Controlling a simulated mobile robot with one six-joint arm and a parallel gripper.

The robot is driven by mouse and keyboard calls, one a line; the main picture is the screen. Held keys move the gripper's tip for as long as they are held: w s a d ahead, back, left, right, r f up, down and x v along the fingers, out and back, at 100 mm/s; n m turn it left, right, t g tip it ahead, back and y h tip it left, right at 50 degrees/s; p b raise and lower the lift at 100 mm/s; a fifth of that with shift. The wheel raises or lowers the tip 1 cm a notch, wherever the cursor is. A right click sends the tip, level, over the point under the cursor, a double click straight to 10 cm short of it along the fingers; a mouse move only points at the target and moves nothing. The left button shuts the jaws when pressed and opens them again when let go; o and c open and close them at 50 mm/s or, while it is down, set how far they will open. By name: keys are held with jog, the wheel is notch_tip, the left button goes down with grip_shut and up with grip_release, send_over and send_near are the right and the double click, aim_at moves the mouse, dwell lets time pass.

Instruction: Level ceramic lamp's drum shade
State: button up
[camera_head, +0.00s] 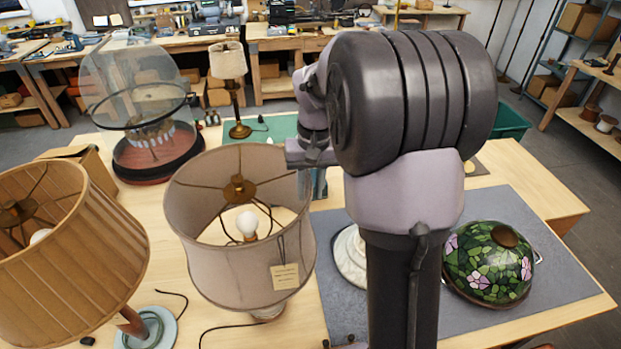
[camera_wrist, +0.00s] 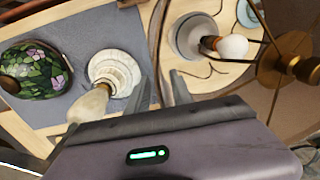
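The ceramic lamp's drum shade (camera_head: 240,270) is a grey-beige fabric drum with a paper tag, at centre left in the head view. It looks somewhat tilted. Its brass spider (camera_head: 239,189) and lit-looking white bulb (camera_head: 247,221) show through the open top; the lamp's body is mostly hidden under the shade. In the wrist view the spider hub (camera_wrist: 285,66) and bulb (camera_wrist: 232,46) are at the right. My gripper (camera_wrist: 162,84) is open, its two fingers apart, with the shade's rim seeming to run between them. Contact cannot be told. My arm hides the fingers in the head view.
A pleated-shade lamp (camera_head: 70,250) stands close at left. A glass-domed piece (camera_head: 150,120) and a small lamp (camera_head: 229,75) stand behind. A floral stained-glass shade (camera_head: 489,264) and a white base (camera_head: 349,257) rest on the grey mat (camera_head: 570,262). Cords lie on the table.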

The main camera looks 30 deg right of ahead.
notch_tip(320, 180, up, 17)
jog(key=d+p, duration=0.1)
jog(key=p, duration=0.1)
jog(key=shift+s, duration=0.2)
jog(key=shift+r, duration=0.1)
jog(key=s+a+f+t+y, duration=0.15)
jog(key=s+a+t, duration=0.55)
jog(key=s+a, duration=1.1)
notch_tip(320, 180, down, 40)
jog(key=s+a+g+b, duration=0.1)
jog(key=a+b, duration=0.1)
jog(key=b, duration=3.3)
jog(key=shift+a+f+b, duration=0.15)
jog(key=shift+a+b, duration=0.15)
jog(key=shift+b, duration=0.05)
jog(key=shift+s, duration=0.1)
